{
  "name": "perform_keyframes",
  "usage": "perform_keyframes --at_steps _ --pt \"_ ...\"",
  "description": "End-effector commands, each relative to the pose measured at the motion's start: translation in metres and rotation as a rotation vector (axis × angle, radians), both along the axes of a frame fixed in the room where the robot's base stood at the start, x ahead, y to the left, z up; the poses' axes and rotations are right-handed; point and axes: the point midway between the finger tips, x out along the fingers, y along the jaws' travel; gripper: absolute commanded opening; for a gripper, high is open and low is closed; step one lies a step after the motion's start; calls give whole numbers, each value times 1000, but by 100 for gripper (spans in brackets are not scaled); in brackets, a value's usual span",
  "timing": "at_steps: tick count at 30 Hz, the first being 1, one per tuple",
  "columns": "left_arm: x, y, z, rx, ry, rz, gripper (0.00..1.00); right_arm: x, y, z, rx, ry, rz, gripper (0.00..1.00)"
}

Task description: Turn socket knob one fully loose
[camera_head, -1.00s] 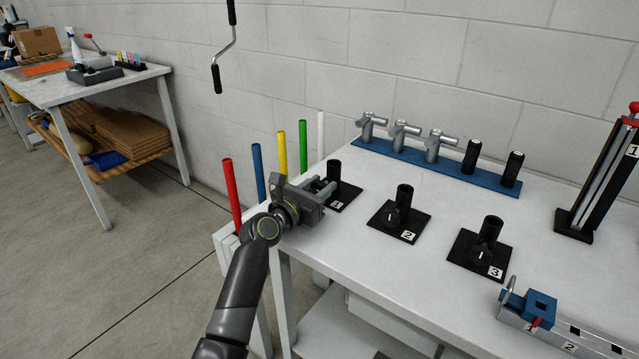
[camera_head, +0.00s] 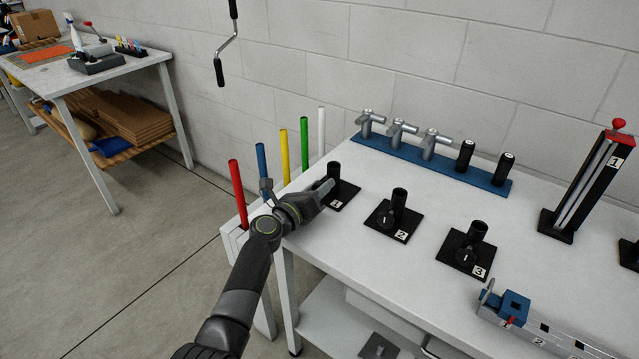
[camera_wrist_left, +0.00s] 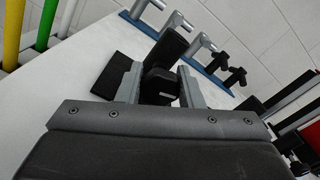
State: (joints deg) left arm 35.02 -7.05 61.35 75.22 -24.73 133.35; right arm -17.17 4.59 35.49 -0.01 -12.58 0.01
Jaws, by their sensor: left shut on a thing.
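Socket one (camera_head: 336,172) is a black upright tube on a black square base labelled 1, at the table's left edge. Its black knob (camera_wrist_left: 159,84) shows in the left wrist view between the two grey fingers. My left gripper (camera_head: 325,190) comes in from the left and is shut on this knob. In the head view the gripper hides the knob. The wrist looks rolled, with the gripper body seen edge-on. My right gripper is not in view.
Socket two (camera_head: 398,208) and socket three (camera_head: 470,242) stand to the right on the white table (camera_head: 330,245). Red, blue, yellow, green and white rods (camera_head: 238,192) stand upright left of the gripper. A blue rack (camera_head: 432,163) with tools lies at the back.

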Motion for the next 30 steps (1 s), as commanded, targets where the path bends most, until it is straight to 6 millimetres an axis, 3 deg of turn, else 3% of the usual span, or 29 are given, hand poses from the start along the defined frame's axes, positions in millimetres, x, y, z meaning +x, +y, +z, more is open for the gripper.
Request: perform_keyframes --at_steps 14,15,19,30 --pt "0 1 -1 -11 9 1 11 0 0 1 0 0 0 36" --pt "0 1 -1 -11 9 1 39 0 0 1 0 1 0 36" --pt "0 0 0 -10 8 1 55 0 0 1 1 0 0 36" --pt "-3 3 0 -11 9 1 55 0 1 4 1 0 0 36"
